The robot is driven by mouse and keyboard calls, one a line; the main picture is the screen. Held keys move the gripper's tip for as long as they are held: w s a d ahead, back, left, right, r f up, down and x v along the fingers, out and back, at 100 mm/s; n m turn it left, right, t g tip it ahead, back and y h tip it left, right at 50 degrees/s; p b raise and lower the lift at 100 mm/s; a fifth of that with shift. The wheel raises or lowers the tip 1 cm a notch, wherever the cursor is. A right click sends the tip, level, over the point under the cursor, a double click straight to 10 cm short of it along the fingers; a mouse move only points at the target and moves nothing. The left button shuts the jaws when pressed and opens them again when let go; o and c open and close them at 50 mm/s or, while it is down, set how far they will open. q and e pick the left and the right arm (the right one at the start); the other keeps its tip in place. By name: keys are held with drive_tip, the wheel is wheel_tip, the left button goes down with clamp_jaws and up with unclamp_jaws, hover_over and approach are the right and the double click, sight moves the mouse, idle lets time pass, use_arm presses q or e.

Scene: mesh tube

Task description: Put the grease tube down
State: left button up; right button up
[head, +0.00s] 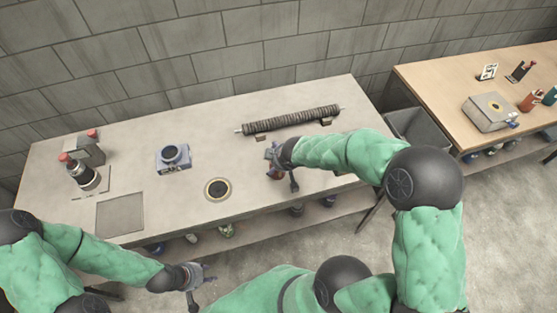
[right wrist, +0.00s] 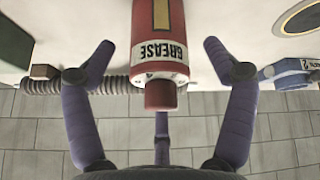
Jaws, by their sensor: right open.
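The grease tube (right wrist: 161,45) is red with a white GREASE label and a dark red cap. In the right wrist view it lies between the spread fingers of my right gripper (right wrist: 158,68), with a gap on both sides. In the head view the tube (head: 274,176) shows as a small reddish patch near the front edge of the grey table (head: 150,226), partly hidden by my right gripper (head: 281,168). Whether its base touches the table is hidden. My left gripper (head: 201,283) is open and empty, in front of the table's front edge.
A ribbed mesh tube (head: 291,119) lies on supports behind the right gripper. A wooden table (head: 440,90) stands at right, a grey bin (head: 418,127) between.

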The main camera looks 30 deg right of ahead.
drive_tip(key=p+v, duration=0.3)
drive_tip(key=v, duration=0.8)
drive_tip(key=shift+s+r, duration=0.2)
drive_tip(key=shift+r, duration=0.1)
